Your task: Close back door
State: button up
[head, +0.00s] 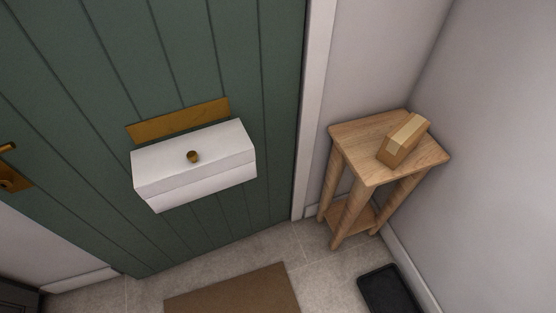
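The green plank door (85,95) fills the left and middle of the head view. It carries a brass letter plate (178,120), a white box with a brass knob (195,165) and a brass handle (12,180) near its left edge. A white door frame post (313,100) runs along its right side. At its left edge I see pale wall and skirting but no frame post, so it looks swung out from the wall; I cannot tell how far. My gripper is not in view.
A wooden side table (350,132) with a small cardboard box (403,140) stands right of the door frame. A brown mat (235,292) and a black tray (390,290) lie on the tiled floor. A dark item (18,297) shows at the lower left corner.

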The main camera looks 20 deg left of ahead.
aim_at(85, 85)
jog(key=j+u, duration=0.1)
jog(key=u, duration=0.35)
jog(key=j+u, duration=0.1)
jog(key=u, duration=0.35)
jog(key=j+u, duration=0.1)
jog(key=u, duration=0.35)
jog(key=j+u, duration=0.1)
jog(key=u, duration=0.35)
